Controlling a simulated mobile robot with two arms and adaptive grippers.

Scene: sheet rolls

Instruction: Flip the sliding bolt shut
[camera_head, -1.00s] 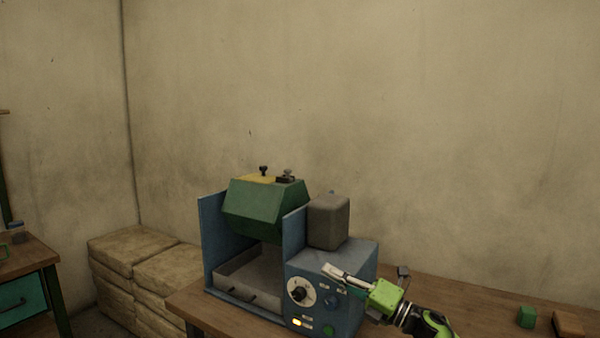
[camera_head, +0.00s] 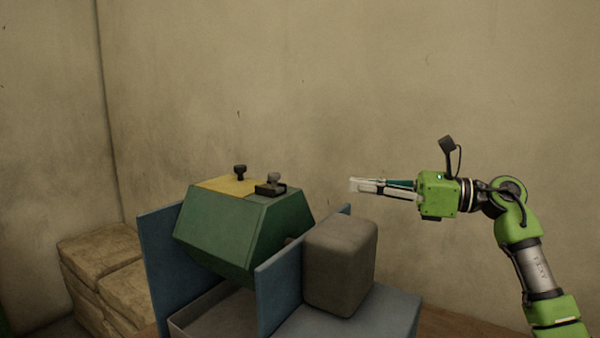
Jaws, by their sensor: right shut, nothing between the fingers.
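The sliding bolt (camera_head: 271,188) is a small dark fitting with a knob, on top of the green tilted drum (camera_head: 232,232) of the blue machine. A yellow panel (camera_head: 228,185) with a black knob (camera_head: 240,171) lies to its left on the same top face. My right gripper (camera_head: 354,185) is shut and empty. It points left in the air, to the right of the bolt and apart from it, at about the same picture height. My left gripper is not in view. The bolt is too small to tell its exact position.
The blue machine housing (camera_head: 392,312) stands on a wooden table (camera_head: 450,325), with a grey rounded block (camera_head: 340,262) on it between the drum and my right arm. Blue side walls (camera_head: 158,262) flank the drum. Stacked tan bales (camera_head: 100,262) stand at left. The air above is clear.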

